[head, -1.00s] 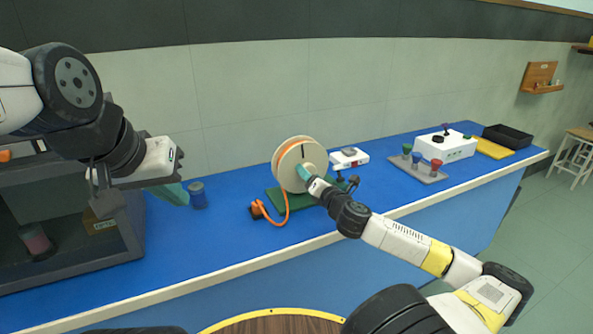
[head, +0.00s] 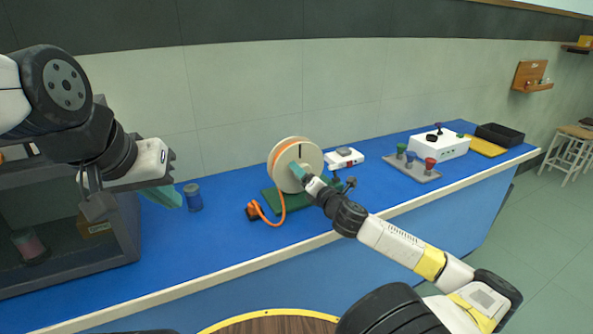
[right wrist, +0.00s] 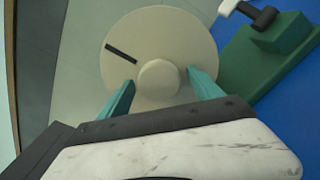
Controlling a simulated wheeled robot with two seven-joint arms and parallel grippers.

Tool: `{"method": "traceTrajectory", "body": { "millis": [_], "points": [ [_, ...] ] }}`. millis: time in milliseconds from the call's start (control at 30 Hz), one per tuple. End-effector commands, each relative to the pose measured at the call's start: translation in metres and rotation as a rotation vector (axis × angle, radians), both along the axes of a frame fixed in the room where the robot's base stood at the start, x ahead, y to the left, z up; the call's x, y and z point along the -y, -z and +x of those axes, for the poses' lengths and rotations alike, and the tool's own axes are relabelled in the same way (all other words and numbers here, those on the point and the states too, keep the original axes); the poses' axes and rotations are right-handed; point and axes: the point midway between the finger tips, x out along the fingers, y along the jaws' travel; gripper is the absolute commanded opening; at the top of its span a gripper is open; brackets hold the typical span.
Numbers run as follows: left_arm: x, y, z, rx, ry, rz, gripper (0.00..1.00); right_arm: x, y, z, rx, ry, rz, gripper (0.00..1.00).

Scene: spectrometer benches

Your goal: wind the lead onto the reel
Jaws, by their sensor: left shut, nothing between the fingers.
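The reel (head: 309,155) is a cream disc with a dark radial mark, standing upright on a green base (head: 270,203). My right gripper (head: 298,170) is at the reel's face. In the right wrist view its teal fingers (right wrist: 160,85) stand on either side of the reel's round knob (right wrist: 158,80), with small gaps visible. My left gripper (head: 172,197) is shut and empty, above the bench at left.
A blue canister (head: 193,197) stands near my left gripper. A dark open-fronted cabinet (head: 110,256) is at left. To the right are a small white device (head: 345,158), a rack of coloured knobs (head: 413,170), a white box (head: 440,146) and a black tray (head: 500,134). The bench front is clear.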

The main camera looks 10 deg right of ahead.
Motion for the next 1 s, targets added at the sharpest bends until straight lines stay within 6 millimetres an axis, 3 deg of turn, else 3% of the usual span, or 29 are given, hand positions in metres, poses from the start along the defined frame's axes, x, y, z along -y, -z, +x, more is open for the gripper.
{"method": "traceTrajectory", "body": {
  "millis": [333,700,1000],
  "points": [
    [0.000,0.000,0.000,0.000,0.000,0.000,0.00,0.002,0.000,-0.005,0.002,0.001,-0.003,0.75],
    [0.000,0.000,0.000,0.000,0.000,0.000,0.00,0.021,0.000,-0.060,0.001,0.002,-0.002,0.75],
    [0.000,0.000,0.000,0.000,0.000,0.000,0.00,0.024,0.000,-0.075,0.001,0.000,-0.002,0.75]
  ]
}}
